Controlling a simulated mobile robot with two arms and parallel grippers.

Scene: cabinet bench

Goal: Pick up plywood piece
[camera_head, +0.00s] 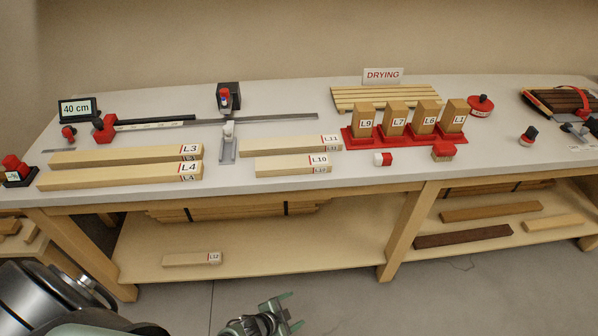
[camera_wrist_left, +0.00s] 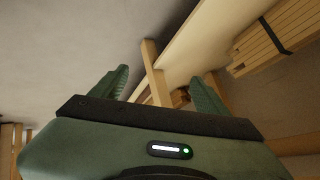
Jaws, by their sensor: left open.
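No piece is marked as plywood, so I cannot tell which one it is. Pale wooden pieces L3 (camera_head: 125,155), L4 (camera_head: 120,176), L11 (camera_head: 290,145) and L10 (camera_head: 292,166) lie on the bench top. Short blocks, including L9 (camera_head: 364,122) and L1 (camera_head: 456,114), stand upright in red holders. A small piece labelled L12 (camera_head: 191,259) lies on the lower shelf. My left gripper (camera_head: 290,312) is open and empty, low in front of the bench, apart from all pieces. Its green fingers also frame the left wrist view (camera_wrist_left: 164,88). My right gripper is not in view.
The bench top (camera_head: 215,185) is crowded. The lower shelf (camera_head: 290,252) has clear room around L12. Bench legs (camera_head: 405,235) stand at the front. A dark plank (camera_head: 463,237) lies on the right shelf. The floor in front is clear.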

